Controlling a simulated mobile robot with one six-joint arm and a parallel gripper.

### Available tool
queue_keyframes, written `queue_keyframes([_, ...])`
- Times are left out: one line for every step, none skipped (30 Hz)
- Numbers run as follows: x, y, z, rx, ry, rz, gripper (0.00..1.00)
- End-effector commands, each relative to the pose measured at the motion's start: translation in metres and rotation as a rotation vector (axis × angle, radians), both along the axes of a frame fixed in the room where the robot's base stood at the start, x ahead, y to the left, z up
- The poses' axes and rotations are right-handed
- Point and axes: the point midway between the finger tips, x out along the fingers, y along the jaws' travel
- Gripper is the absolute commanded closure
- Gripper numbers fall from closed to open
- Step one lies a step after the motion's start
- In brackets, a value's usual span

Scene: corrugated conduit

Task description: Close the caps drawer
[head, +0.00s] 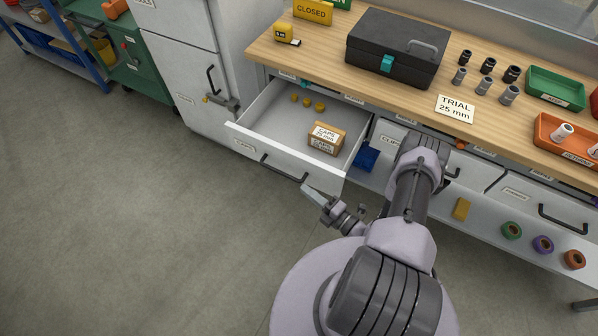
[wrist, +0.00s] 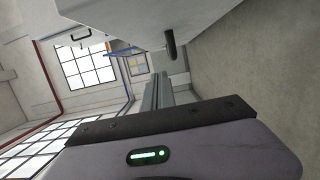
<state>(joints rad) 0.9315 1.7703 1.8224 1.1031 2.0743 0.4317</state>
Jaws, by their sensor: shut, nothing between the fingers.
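The caps drawer (head: 252,143) is pulled well out from under the workbench at its left end. Its white front has a dark bar handle (head: 284,168), and a dark handle end (wrist: 169,45) shows in the wrist view. Inside are a cardboard box labelled CAPS (head: 325,138) and several small yellow caps (head: 307,102). My gripper (head: 308,190) is shut and empty, just in front of the drawer front near its right end. In the wrist view my gripper's fingers (wrist: 158,92) point away below the white drawer face. I cannot tell whether they touch the drawer.
The wooden benchtop (head: 300,58) carries a black toolbox (head: 396,48), a TRIAL 25 mm card (head: 455,108) and dark fittings. Other drawers to the right look closed. A lower shelf holds several coloured rolls (head: 543,244). Floor (head: 120,220) in front and left is clear.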

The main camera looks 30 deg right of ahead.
Motion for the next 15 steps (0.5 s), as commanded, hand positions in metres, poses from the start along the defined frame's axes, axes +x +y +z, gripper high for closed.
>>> queue_keyframes([0.010, 0.007, -0.002, -0.001, 0.000, 0.008, 1.00])
queue_keyframes([0.016, 0.009, -0.002, -0.001, 0.000, 0.008, 1.00])
queue_keyframes([0.025, 0.012, -0.002, -0.002, -0.001, 0.009, 1.00])
queue_keyframes([0.031, 0.015, -0.002, -0.001, -0.002, 0.008, 1.00])
queue_keyframes([0.037, 0.017, -0.002, -0.002, -0.002, 0.009, 1.00])
queue_keyframes([0.045, 0.021, -0.003, -0.001, -0.002, 0.009, 1.00])
queue_keyframes([0.051, 0.023, -0.002, -0.001, -0.002, 0.007, 1.00])
queue_keyframes([0.056, 0.025, -0.002, -0.001, -0.003, 0.008, 1.00])
queue_keyframes([0.061, 0.017, -0.003, -0.004, -0.005, 0.001, 1.00])
queue_keyframes([0.064, 0.012, -0.003, -0.004, -0.004, 0.000, 1.00])
queue_keyframes([0.066, 0.008, -0.002, -0.003, -0.003, 0.000, 1.00])
queue_keyframes([0.069, 0.004, -0.002, -0.003, -0.003, 0.001, 1.00])
queue_keyframes([0.071, 0.001, -0.002, -0.002, -0.003, 0.002, 1.00])
queue_keyframes([0.073, -0.002, -0.002, -0.002, -0.003, 0.002, 1.00])
queue_keyframes([0.075, -0.005, -0.001, -0.002, -0.003, 0.002, 1.00])
